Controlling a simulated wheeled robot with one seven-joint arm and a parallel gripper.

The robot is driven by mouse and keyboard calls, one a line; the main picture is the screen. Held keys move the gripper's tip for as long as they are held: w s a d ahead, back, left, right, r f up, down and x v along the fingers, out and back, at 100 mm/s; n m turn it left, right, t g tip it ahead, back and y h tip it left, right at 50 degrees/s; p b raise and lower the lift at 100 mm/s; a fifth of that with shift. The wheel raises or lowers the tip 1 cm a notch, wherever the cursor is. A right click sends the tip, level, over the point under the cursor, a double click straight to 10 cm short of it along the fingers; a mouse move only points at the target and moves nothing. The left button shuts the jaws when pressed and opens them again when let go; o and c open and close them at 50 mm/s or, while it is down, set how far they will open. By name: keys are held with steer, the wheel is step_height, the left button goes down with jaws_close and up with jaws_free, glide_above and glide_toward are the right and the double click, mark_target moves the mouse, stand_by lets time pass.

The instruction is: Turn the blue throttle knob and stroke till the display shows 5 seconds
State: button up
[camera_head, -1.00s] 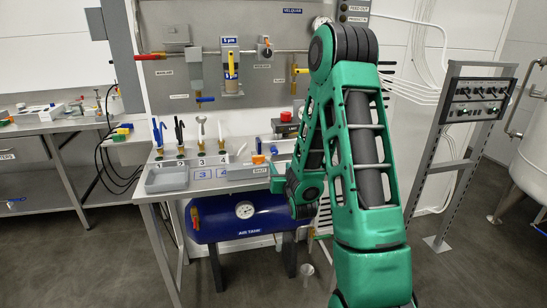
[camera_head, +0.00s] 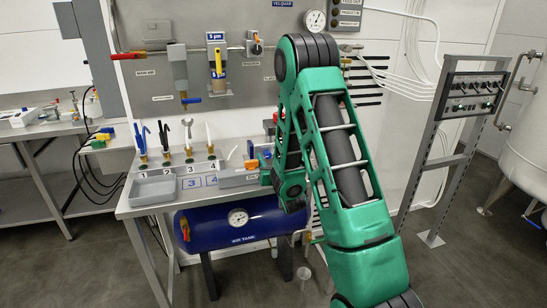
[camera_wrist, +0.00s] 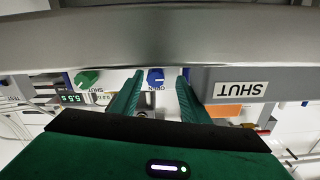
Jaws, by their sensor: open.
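The blue throttle knob (camera_wrist: 155,78) shows in the wrist view with a white pointer mark and an OPEN label beside it, upside down. My gripper (camera_wrist: 159,82) is open, with its two green fingers on either side of the knob and visible gaps to it. Nothing is held. A small lit display (camera_wrist: 71,98) at the left shows green digits, upside down, that look like 5.5 s. A green knob (camera_wrist: 87,78) sits near it, with a SHUT label. In the head view my arm covers the gripper, and I cannot make out the blue knob there.
A grey block with a SHUT label (camera_wrist: 242,87) lies close beside the right finger. A grey bar (camera_wrist: 160,35) crosses the wrist view. The bench holds a grey tray (camera_head: 154,189) and several upright tools (camera_head: 188,140). A blue air tank (camera_head: 205,228) is below.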

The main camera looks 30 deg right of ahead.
steer(key=shift+w, duration=0.25)
steer(key=shift+d, duration=0.35)
steer(key=shift+c, duration=0.4)
jaws_close()
steer(key=c, duration=1)
jaws_free()
steer(key=shift+m, duration=1.7)
steer(key=c, duration=1)
jaws_free()
steer(key=shift+o, duration=0.4)
jaws_free()
